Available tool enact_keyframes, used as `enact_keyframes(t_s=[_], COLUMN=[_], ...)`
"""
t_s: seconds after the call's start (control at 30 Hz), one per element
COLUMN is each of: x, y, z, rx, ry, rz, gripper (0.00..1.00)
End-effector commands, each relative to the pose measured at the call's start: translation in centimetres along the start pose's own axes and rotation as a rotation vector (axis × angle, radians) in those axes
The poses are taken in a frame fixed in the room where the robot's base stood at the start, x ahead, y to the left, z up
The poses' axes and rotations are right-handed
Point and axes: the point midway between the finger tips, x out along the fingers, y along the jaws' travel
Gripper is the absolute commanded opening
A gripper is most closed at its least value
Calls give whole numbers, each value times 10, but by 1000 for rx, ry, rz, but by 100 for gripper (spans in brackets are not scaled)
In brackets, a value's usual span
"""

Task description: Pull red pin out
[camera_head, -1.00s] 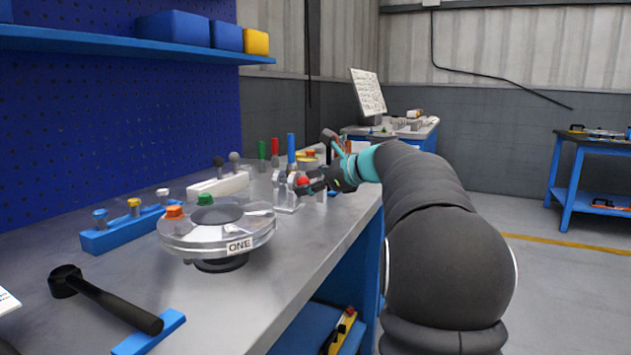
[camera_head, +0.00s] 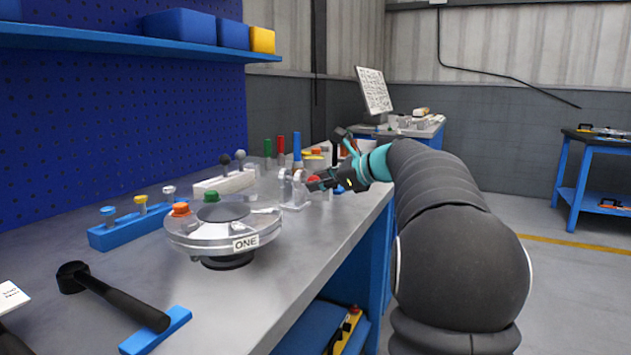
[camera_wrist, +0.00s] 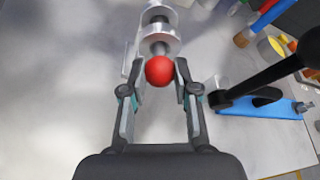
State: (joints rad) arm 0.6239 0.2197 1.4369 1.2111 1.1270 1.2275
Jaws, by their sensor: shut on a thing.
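The red pin shows as a round red knob (camera_wrist: 159,71) in the wrist view. It sits between my gripper's fingertips (camera_wrist: 159,76), which are shut on it. A short grey shaft runs from the knob toward the metal rings of a bracket (camera_wrist: 158,39). In the head view the red knob (camera_head: 315,180) is just right of the clear and metal bracket (camera_head: 292,190), partly covered by my gripper (camera_head: 318,184). I cannot tell how much of the shaft is still inside the rings.
A clear flanged shell (camera_head: 180,240) marked ONE stands nearer on the bench. A blue rack (camera_head: 115,237) with small knobs is left of it. A black-handled tool (camera_head: 115,300) lies in front. Coloured upright rods (camera_head: 297,148) stand behind the bracket.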

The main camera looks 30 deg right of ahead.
Motion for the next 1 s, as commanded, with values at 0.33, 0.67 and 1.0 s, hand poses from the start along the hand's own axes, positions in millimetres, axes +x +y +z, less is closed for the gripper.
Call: enact_keyframes(t_s=[0.33,0.67,1.0], x=[-14,-27,-41], y=[0,0,0], z=[-6,-11,-17], rx=[-1,0,0], ry=[0,1,1], rz=[-1,0,0], gripper=[0,0,0])
